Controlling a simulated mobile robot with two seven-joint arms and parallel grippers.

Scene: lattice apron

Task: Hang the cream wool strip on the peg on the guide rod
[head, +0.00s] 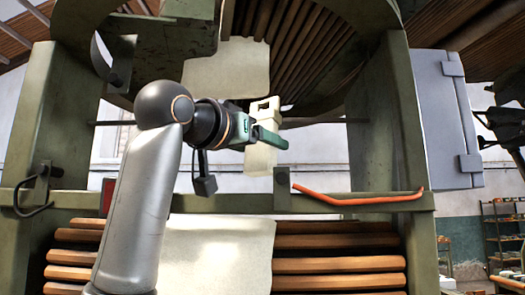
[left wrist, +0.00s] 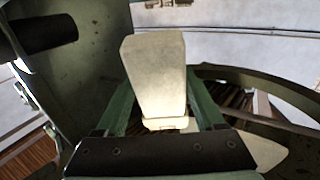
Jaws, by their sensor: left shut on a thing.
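My left gripper (head: 268,137) reaches in from the left in front of the green machine frame and is shut on the cream wool strip (head: 261,157). The strip hangs upright, with a dark slot near its top end above the fingers and its lower end free in the air. In the left wrist view the strip (left wrist: 155,75) stands between the two green fingers (left wrist: 160,108). A thin dark guide rod (head: 340,121) runs across behind the gripper. I cannot make out its peg clearly; the gripper and strip cover part of the rod. My right gripper is not in view.
A green crossbeam (head: 455,201) spans below the strip, with a dark bracket (head: 282,203) and an orange bent bar (head: 360,199). Slatted rollers with pale cloth (head: 218,250) lie below; a slatted drum (head: 305,50) is above. A grey box (head: 440,120) is mounted on the right post.

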